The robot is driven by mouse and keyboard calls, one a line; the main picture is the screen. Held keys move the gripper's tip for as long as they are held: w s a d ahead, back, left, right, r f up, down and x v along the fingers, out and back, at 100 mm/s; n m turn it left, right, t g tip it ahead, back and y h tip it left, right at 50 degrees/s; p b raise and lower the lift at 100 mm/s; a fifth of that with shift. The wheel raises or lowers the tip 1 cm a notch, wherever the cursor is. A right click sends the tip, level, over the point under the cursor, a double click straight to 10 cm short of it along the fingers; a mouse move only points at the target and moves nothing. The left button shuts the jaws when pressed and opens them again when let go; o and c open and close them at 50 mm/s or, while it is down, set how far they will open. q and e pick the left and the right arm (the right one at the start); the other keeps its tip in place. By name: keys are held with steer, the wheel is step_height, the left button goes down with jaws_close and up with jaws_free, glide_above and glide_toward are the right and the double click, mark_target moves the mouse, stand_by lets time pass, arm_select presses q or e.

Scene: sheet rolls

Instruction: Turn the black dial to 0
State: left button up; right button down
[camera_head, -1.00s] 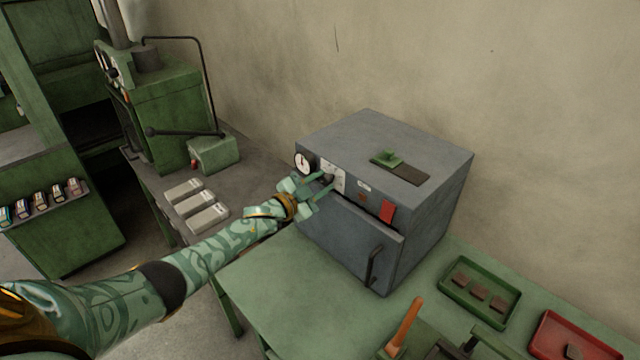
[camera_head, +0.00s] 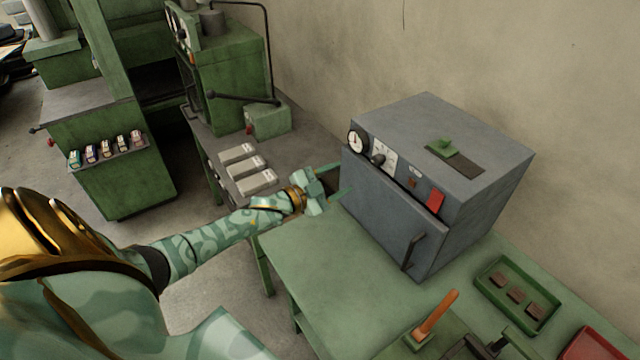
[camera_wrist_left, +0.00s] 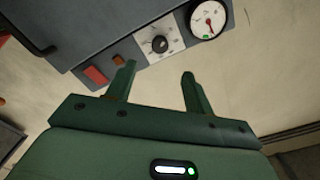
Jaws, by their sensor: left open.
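The black dial (camera_head: 378,159) sits on a white scale plate on the front of the grey oven (camera_head: 440,170), just right of a round gauge (camera_head: 357,142). The dial (camera_wrist_left: 160,44) also shows in the left wrist view, with the gauge (camera_wrist_left: 208,20) beside it. Its exact setting is too small to read. My left gripper (camera_head: 340,182) is open and empty, in front of the oven and to the left of the dial, apart from it. In the left wrist view its two fingers (camera_wrist_left: 158,85) stand apart below the dial. My right gripper is not in view.
The oven stands on a green table (camera_head: 320,270) with a red switch (camera_head: 436,201) and a door handle (camera_head: 413,250) on its front. A green tray (camera_head: 482,283) and an orange-handled tool (camera_head: 436,318) lie at the right. Grey blocks (camera_head: 246,168) rest on the left bench.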

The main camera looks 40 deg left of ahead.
arm_select(q)
steer(key=v, duration=0.5)
steer(key=shift+s+a, duration=0.1)
steer(key=shift+s, duration=0.05)
